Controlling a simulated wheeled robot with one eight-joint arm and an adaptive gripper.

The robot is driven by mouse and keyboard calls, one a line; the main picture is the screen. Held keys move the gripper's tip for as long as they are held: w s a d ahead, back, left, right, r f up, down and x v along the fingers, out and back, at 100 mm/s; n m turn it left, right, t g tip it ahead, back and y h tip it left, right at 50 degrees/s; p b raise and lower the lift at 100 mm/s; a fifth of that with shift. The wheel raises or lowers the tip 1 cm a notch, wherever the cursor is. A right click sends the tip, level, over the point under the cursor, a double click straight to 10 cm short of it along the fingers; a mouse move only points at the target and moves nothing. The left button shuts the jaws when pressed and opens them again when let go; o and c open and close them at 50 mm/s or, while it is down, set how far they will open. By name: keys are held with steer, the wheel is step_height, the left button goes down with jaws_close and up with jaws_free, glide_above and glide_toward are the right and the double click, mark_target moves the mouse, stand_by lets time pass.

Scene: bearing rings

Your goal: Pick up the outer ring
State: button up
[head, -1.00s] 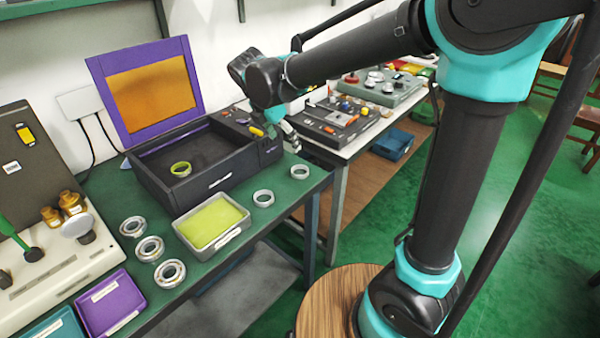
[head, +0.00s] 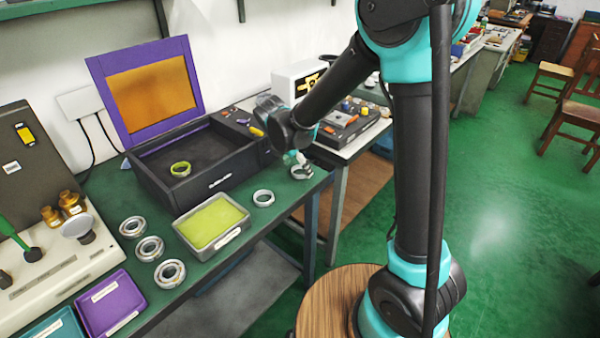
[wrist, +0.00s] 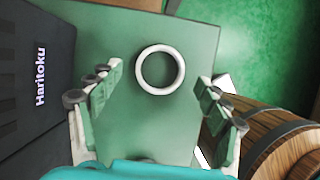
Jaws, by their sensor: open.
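A plain silver outer ring (head: 302,176) lies flat on the green bench near its right corner. In the wrist view the ring (wrist: 160,91) sits between and slightly beyond my fingertips, with a gap on each side. My gripper (wrist: 159,78) is open and empty above it. In the head view my gripper (head: 296,158) hangs just over the ring and partly covers it. A second similar plain ring (head: 263,205) lies to the left, beside the tray of yellow-green material.
A black box (head: 215,183) with a raised purple-framed lid holds a yellow-green ring (head: 181,174). A grey tray (head: 214,246) and several bearings (head: 150,249) stand left. In the wrist view a wooden barrel-like thing (wrist: 285,140) is at right. Bare bench surrounds the ring.

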steer(key=shift+w+d+f, duration=0.1)
steer(key=shift+w+f, duration=0.05)
steer(key=shift+f, duration=0.3)
steer(key=c, duration=1.3)
steer(key=shift+r, duration=0.1)
